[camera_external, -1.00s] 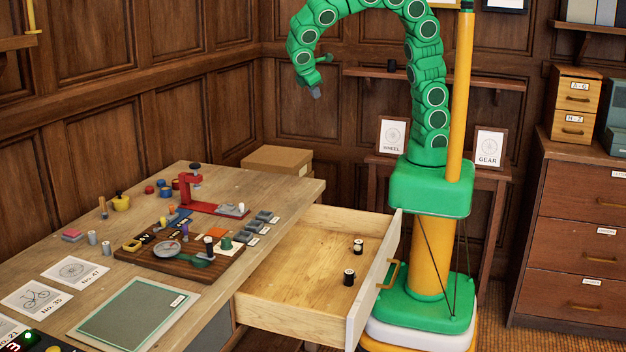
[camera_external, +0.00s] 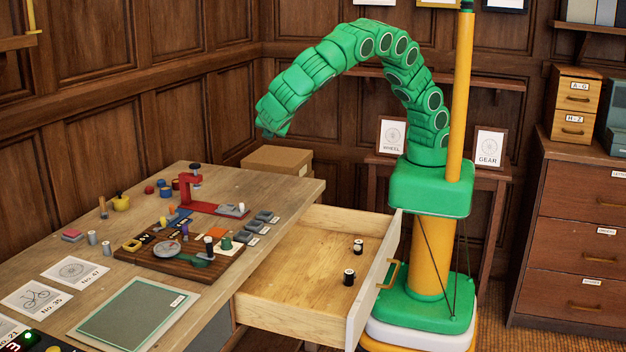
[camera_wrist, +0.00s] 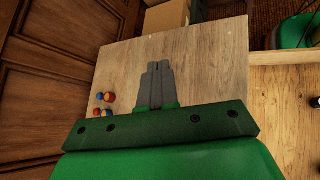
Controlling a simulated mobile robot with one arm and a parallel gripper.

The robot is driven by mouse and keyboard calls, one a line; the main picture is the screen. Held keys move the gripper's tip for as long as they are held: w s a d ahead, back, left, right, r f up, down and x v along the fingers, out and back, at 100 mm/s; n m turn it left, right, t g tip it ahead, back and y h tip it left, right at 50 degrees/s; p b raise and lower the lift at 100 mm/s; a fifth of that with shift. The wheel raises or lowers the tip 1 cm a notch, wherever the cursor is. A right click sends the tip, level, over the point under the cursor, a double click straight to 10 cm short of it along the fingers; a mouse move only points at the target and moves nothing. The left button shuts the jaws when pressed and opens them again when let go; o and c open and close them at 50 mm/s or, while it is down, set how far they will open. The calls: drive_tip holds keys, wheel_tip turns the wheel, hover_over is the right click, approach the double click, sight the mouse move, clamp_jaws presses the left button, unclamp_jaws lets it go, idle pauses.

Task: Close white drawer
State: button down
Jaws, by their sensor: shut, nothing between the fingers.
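The white drawer (camera_external: 356,299) is pulled well out from the desk's right side in the external view. It has a pale front, a brass handle (camera_external: 388,274) on its outer face and two dark spools inside. My gripper shows in the wrist view (camera_wrist: 158,70) with its grey fingers together and nothing between them, above the desk's wooden top. It is apart from the drawer; part of the drawer shows at the wrist view's right edge (camera_wrist: 285,105). In the external view the gripper's fingers are not clearly visible at the arm's end.
The desk (camera_external: 215,178) holds a red stand (camera_external: 188,190), a wooden tool board (camera_external: 150,258), a green mat (camera_external: 125,312) and several small items. A cardboard box (camera_external: 277,160) is behind the desk. My base stands just beyond the drawer front. A brown cabinet (camera_external: 575,240) is at right.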

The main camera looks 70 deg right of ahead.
drive_tip(key=s+a+f+n+t, duration=0.2)
drive_tip(key=s+a+f, duration=0.1)
drive_tip(key=a, duration=0.4)
drive_tip(key=s+a+f+n+t, duration=0.1)
drive_tip(key=s+a+f+n, duration=0.2)
drive_tip(key=a, duration=0.4)
drive_tip(key=n+t+y, duration=0.5)
drive_tip(key=n+y, duration=0.2)
drive_tip(key=n, duration=0.1)
hover_over(365, 312)
drive_tip(key=w+a, duration=0.1)
drive_tip(key=w, duration=0.1)
wheel_tip(365, 312, down, 16)
drive_tip(key=s+f+n+y, duration=0.2)
drive_tip(key=s+f, duration=0.3)
drive_tip(key=s, duration=0.4)
drive_tip(key=s+f+n+y, duration=0.15)
drive_tip(key=s+f, duration=0.25)
drive_tip(key=s, duration=0.6)
drive_tip(key=shift+n+t+h, duration=0.25)
drive_tip(key=shift+n+t, duration=0.1)
drive_tip(key=shift+t, duration=0.05)
drive_tip(key=shift+d+r+x, duration=0.1)
drive_tip(key=shift+r+x, duration=0.05)
drive_tip(key=shift+x, duration=2.15)
drive_tip(key=shift+d+r+x, duration=0.15)
drive_tip(key=shift+x, duration=2.2)
drive_tip(key=shift+d+r+x, duration=0.1)
drive_tip(key=shift+r+x, duration=0.1)
drive_tip(key=shift+x, duration=2.1)
